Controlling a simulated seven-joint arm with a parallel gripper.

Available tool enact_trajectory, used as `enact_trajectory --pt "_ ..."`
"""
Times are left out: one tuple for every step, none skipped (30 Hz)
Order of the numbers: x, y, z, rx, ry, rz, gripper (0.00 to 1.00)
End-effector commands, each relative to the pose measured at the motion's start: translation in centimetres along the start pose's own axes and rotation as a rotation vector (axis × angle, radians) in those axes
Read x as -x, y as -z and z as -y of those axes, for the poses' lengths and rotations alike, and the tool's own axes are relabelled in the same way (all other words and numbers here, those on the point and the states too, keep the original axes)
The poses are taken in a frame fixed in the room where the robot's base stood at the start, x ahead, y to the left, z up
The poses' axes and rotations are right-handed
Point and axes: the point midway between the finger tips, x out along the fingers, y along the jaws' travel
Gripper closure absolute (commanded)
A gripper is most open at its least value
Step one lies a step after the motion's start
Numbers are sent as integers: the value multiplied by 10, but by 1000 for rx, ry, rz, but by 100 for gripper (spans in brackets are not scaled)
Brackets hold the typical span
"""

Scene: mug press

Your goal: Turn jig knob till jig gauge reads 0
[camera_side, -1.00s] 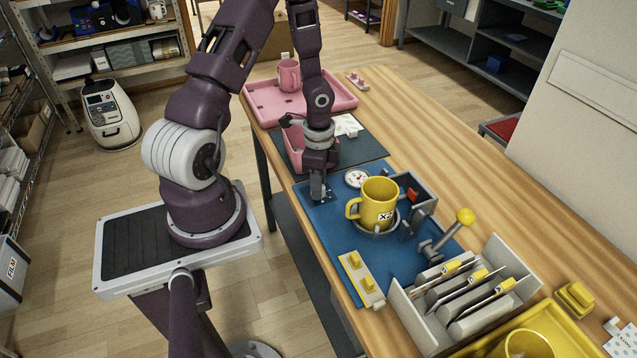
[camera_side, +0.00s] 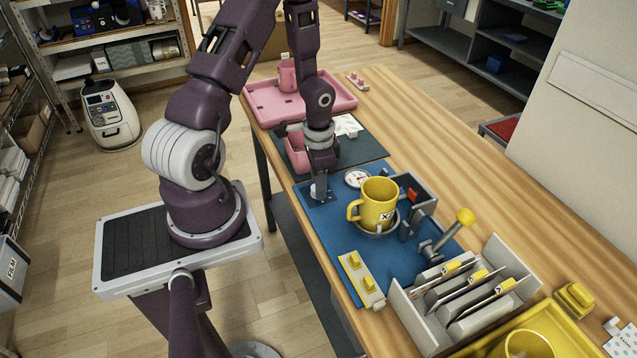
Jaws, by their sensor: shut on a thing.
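My gripper (camera_side: 320,192) points down at the back left of the blue mat (camera_side: 335,228), and its fingers are shut on the jig knob. The knob is small and mostly hidden by the fingers; a pale bit shows at their left. The jig gauge (camera_side: 357,178) is a round white dial just right of my gripper. Its needle is too small to read. A yellow mug (camera_side: 379,205) with a printed label stands upright in the jig's round grey holder (camera_side: 375,234), its handle to the left.
A grey press with a yellow-knobbed lever (camera_side: 465,216) stands right of the mug. A yellow-and-cream block piece (camera_side: 361,279) and a grey rack (camera_side: 415,320) with several cards lie in front.

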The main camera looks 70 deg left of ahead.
Motion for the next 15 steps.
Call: enact_trajectory --pt "1 2 0 0 2 -7 100" --pt "1 2 0 1 2 -7 100" --pt "1 2 0 1 2 -7 100" --pt "1 2 0 0 2 -7 100" --pt "1 2 0 0 2 -7 100" --pt "1 3 0 0 2 -7 100" --pt "1 3 0 0 2 -7 100" --pt "1 3 0 0 2 -7 100" --pt "1 3 0 0 2 -7 100" --pt "1 3 0 0 2 -8 62" --pt "1 3 0 0 2 -7 56" --pt "0 2 0 0 2 -7 48" --pt "0 2 0 0 1 -6 46" --pt "0 2 0 0 1 -5 46" --pt "0 2 0 0 1 -5 46"
